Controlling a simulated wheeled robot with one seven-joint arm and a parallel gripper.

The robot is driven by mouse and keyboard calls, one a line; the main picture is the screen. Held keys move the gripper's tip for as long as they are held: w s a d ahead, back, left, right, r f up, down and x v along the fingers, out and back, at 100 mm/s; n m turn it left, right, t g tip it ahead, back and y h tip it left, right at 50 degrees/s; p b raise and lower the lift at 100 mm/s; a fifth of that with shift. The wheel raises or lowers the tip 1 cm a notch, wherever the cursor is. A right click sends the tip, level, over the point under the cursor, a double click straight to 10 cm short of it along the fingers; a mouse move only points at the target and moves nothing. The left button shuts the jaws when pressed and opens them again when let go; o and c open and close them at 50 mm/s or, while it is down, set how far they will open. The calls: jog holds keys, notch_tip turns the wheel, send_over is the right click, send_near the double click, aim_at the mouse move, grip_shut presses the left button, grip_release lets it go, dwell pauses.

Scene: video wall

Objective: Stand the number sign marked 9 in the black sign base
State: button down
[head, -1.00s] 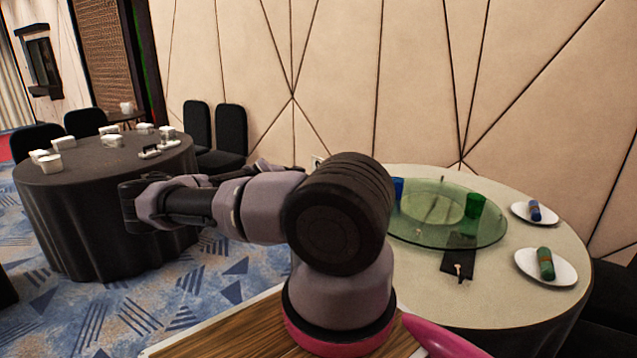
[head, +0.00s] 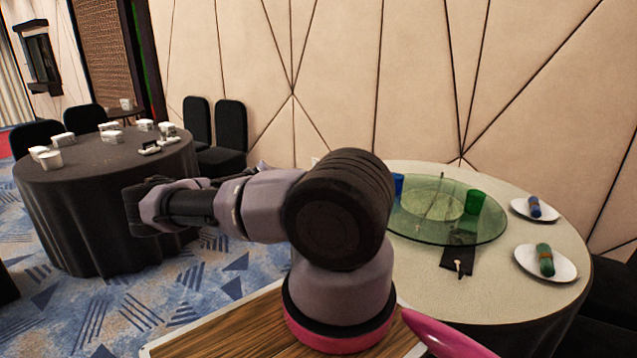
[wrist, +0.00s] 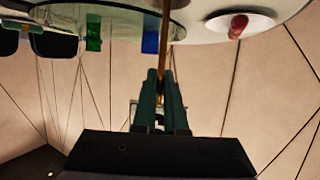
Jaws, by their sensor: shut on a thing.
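In the wrist view, my gripper (wrist: 162,80) is shut on a thin brown-gold rod (wrist: 165,40), which looks like the stem of the number sign. The rod runs from between the fingers to the top edge of the picture. A pale outline (wrist: 132,108) shows behind the fingers; I cannot tell if it is the sign's plate. The 9 cannot be read. In the head view, my arm hides the gripper. I cannot make out the black sign base for sure.
A dark-clothed table (head: 90,220) stands left; patterned carpet lies between.

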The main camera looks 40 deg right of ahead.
jog(key=shift+f, duration=0.9)
jog(key=c, duration=0.9)
grip_release()
jog(key=shift+a, duration=0.1)
jog(key=v, duration=1)
jog(key=shift+a, duration=0.25)
jog(key=shift+r, duration=0.1)
